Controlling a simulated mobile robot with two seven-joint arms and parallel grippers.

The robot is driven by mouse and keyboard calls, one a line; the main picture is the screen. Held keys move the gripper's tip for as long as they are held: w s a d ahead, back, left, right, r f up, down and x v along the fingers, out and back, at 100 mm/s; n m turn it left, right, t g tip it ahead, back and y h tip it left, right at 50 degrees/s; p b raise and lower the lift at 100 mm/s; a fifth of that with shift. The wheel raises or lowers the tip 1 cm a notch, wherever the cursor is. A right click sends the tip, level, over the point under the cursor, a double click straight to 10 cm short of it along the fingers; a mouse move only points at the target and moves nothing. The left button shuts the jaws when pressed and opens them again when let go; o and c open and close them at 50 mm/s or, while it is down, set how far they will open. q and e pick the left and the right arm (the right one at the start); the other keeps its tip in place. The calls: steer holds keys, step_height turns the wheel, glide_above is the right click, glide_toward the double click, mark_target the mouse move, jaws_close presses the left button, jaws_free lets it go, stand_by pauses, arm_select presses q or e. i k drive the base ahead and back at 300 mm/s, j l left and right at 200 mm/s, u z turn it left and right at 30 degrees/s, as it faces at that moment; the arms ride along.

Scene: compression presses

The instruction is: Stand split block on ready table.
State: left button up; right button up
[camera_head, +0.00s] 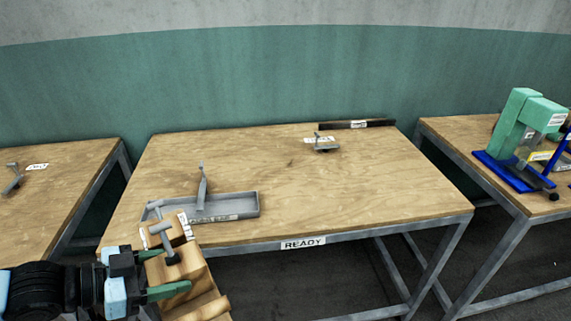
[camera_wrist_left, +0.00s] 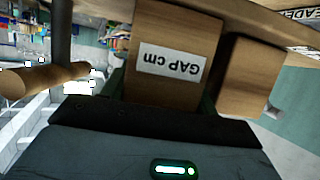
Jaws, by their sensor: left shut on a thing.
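The split block (camera_head: 194,278) is a wooden piece with a grey T-shaped metal part (camera_head: 162,228) in front of it or on it; I cannot tell which. My left gripper (camera_head: 160,272) is shut on the block and holds it at the front left corner of the ready table (camera_head: 350,190), partly over the front edge. In the left wrist view the block (camera_wrist_left: 150,88) carries a "GAP cm" label, shown upside down, and a second wooden part (camera_wrist_left: 252,75) stands beside it. Whether the block touches the table is hidden. My right gripper is not in view.
A grey tray (camera_head: 245,205) with a metal clamp (camera_head: 202,187) stands near the front left. A small metal fixture (camera_head: 322,145) and a dark bar (camera_head: 345,125) lie at the back. The middle and right are clear. A green press (camera_head: 513,120) stands on the right table.

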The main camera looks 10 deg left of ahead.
mark_target(278, 170)
steer(key=i, duration=1.45)
